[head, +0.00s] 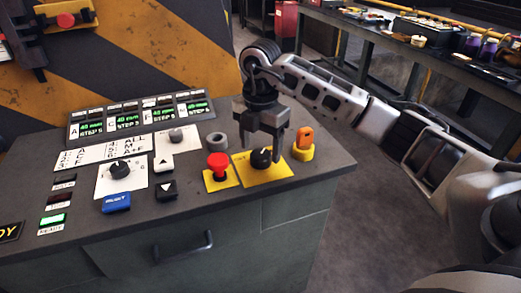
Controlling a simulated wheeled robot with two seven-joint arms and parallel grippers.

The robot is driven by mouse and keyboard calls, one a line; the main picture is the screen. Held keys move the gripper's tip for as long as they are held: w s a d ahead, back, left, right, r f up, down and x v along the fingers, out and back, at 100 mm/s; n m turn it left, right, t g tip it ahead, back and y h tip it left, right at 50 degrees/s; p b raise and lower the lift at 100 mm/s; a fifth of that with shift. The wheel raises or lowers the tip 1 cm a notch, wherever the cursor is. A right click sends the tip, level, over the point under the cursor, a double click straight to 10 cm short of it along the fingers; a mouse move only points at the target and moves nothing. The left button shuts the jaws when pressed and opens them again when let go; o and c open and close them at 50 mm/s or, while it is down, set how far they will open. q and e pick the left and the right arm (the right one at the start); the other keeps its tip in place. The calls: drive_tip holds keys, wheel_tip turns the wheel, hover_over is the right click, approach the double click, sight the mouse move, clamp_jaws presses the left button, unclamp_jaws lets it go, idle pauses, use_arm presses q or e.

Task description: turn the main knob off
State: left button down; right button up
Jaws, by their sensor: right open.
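A black rotary knob (261,158) with a light pointer mark sits on a yellow plate (266,177) on the sloped top of the grey console, and it looks like the main knob. The plate's lettering is too small to read. My right gripper (263,150) points down over this knob with its fingers open, one to each side of it. I cannot tell whether the fingers touch the knob. My left gripper is not in view.
Another black knob (120,169) sits on a white plate further left. A workbench (427,56) with clutter is behind.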

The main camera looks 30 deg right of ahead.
drive_tip(key=shift+f, duration=0.9)
drive_tip(key=c, duration=1)
